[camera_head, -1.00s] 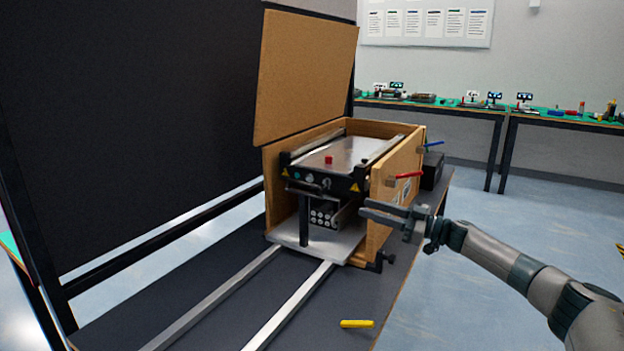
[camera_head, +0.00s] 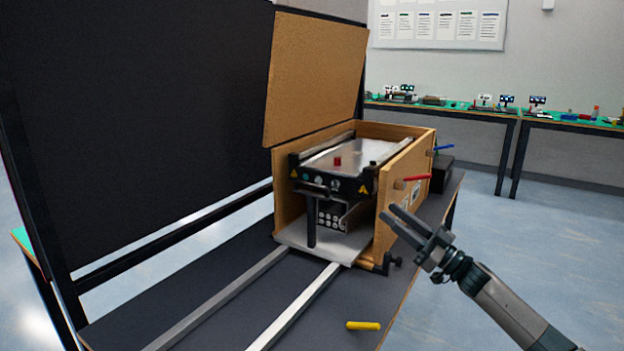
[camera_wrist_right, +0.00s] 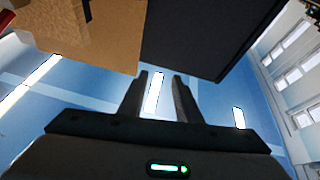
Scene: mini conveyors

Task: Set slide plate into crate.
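The wooden crate (camera_head: 403,170) stands on the dark bench with its front open and its lid panel (camera_head: 312,80) raised. The flat grey slide plate (camera_head: 318,244) lies at the bottom of the crate's front opening; its front edge reaches out over the metal rails, and its rear is hidden. A mini conveyor (camera_head: 333,184) with a red cube on top sits inside the crate. My right gripper (camera_head: 388,213) is open and empty, just right of the crate's front corner. Its two fingers also show apart in the right wrist view (camera_wrist_right: 157,82). My left gripper is out of view.
Two metal rails (camera_head: 292,308) run forward from the crate. A yellow piece (camera_head: 363,325) lies near the bench's right edge. Red (camera_head: 412,178) and blue handles stick out from the crate's right side. A tall dark panel (camera_head: 130,120) stands at left.

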